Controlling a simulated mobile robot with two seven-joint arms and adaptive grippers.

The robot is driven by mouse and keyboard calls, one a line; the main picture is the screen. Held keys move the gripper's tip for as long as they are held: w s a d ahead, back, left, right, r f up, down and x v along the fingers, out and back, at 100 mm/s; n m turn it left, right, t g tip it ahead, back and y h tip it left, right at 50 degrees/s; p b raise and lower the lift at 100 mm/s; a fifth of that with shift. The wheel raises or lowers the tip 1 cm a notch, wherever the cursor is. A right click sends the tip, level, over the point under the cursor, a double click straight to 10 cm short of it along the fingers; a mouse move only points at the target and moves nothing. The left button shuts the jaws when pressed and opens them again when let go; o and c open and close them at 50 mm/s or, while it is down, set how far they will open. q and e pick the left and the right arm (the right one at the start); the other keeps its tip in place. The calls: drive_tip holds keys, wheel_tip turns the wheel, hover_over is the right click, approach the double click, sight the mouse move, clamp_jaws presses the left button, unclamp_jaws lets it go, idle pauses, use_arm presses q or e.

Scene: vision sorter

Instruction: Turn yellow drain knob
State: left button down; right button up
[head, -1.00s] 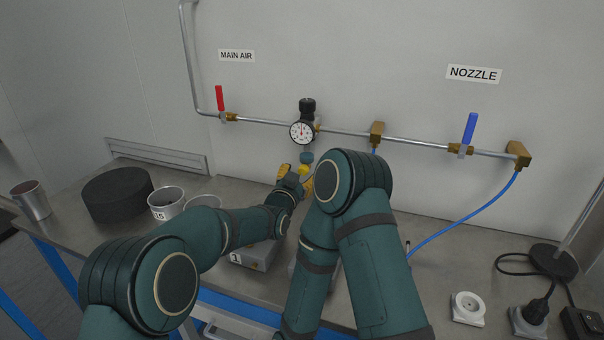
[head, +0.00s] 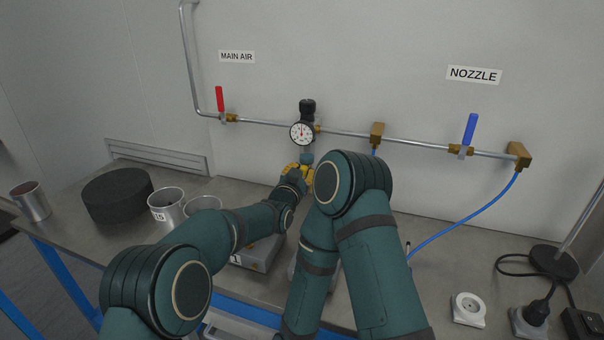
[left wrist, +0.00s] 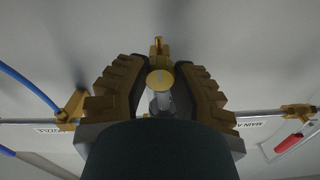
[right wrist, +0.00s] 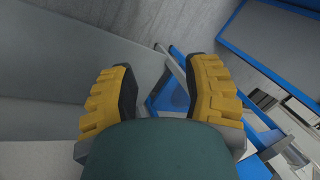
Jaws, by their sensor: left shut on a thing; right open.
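The yellow drain knob (left wrist: 160,78) shows as a round yellow disc between the two finger pads in the left wrist view. My left gripper (head: 299,171) is at the underside of the regulator bowl (head: 307,157), below the pressure gauge (head: 302,133), and is shut on the knob. In the head view the fingers and my right arm largely hide the knob. My right gripper (right wrist: 160,82) is open and empty in the right wrist view; in the head view it is hidden behind my own arm.
The air pipe (head: 410,141) runs along the wall with a red valve handle (head: 220,99) and a blue one (head: 470,129). Metal cups (head: 166,205) and a dark round block (head: 117,194) stand at the left of the bench. A grey box (head: 258,254) lies under my left forearm.

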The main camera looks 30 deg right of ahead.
use_arm(q)
drive_tip(key=shift+r, duration=0.1)
drive_tip(key=shift+w+n, duration=0.1)
drive_tip(key=shift+n, duration=3.2)
drive_tip(key=shift+r, duration=0.1)
drive_tip(key=c, duration=0.7)
unclamp_jaws()
